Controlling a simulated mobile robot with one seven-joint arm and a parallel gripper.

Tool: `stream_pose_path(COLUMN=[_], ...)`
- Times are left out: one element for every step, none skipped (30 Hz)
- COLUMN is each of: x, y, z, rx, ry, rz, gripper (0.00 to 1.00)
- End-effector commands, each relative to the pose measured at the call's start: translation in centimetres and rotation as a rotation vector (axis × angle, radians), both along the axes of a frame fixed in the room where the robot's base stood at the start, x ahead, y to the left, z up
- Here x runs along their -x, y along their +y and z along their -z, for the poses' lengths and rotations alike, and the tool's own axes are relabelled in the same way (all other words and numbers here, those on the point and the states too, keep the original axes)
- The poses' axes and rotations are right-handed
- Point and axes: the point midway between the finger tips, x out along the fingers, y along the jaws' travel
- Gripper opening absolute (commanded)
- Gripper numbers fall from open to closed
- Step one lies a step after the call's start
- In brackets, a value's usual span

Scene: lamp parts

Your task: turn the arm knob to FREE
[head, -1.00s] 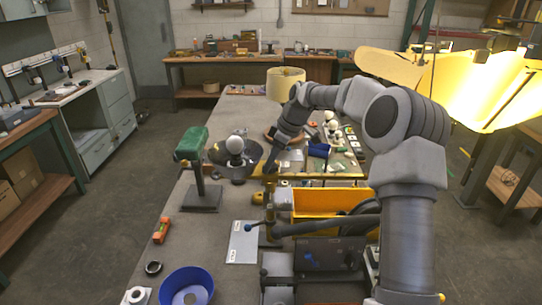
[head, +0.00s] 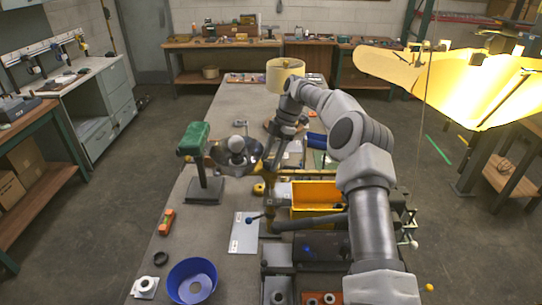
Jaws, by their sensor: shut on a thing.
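My gripper (head: 269,168) reaches down over the middle of the bench, beside the lamp's brass-coloured upright post (head: 269,208). It is shut on a small part near the top of this post. The fingers hide most of that part, and I cannot make out whether it is the arm knob. A dark lamp arm (head: 315,222) runs to the right from the post's lower part. A thin lever with a blue ball end (head: 249,220) points left from there. No FREE marking can be read.
A white plate (head: 243,236) lies left of the post, and a yellow bin (head: 318,195) stands to its right.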

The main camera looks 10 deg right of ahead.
Motion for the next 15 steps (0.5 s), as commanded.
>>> stream_pose_path(x=[-0.12,-0.09,-0.12,-0.11,-0.1,-0.13,-0.12,-0.11,-0.1,-0.12,-0.11,-0.11,-0.11,-0.1,-0.1], y=[0.04,0.07,0.07,0.08,0.06,0.03,0.03,0.03,0.03,0.03,0.04,0.05,0.05,0.05,0.05], z=[-0.12,-0.08,-0.07,-0.08,-0.08,-0.1,-0.09,-0.08,-0.08,-0.08,-0.08,-0.07,-0.08,-0.08,-0.09], rx=[0.0,-0.001,0.0,0.0,0.0,0.001,0.001,0.001,0.001,0.001,0.001,0.001,0.001,0.001,0.001], ry=[-0.003,-0.002,-0.003,-0.002,-0.003,-0.004,-0.003,-0.002,-0.003,-0.004,-0.004,-0.003,-0.003,-0.003,-0.003], rz=[-0.026,-0.044,-0.062,-0.076,-0.087,-0.102,-0.11,-0.119,-0.13,-0.136,-0.141,-0.146,-0.15,-0.153,-0.156], gripper=[0.0,0.0,0.0,0.0,0.0,0.0,0.0,0.0,0.0,0.0,0.0,0.0,0.0,0.0,0.0])
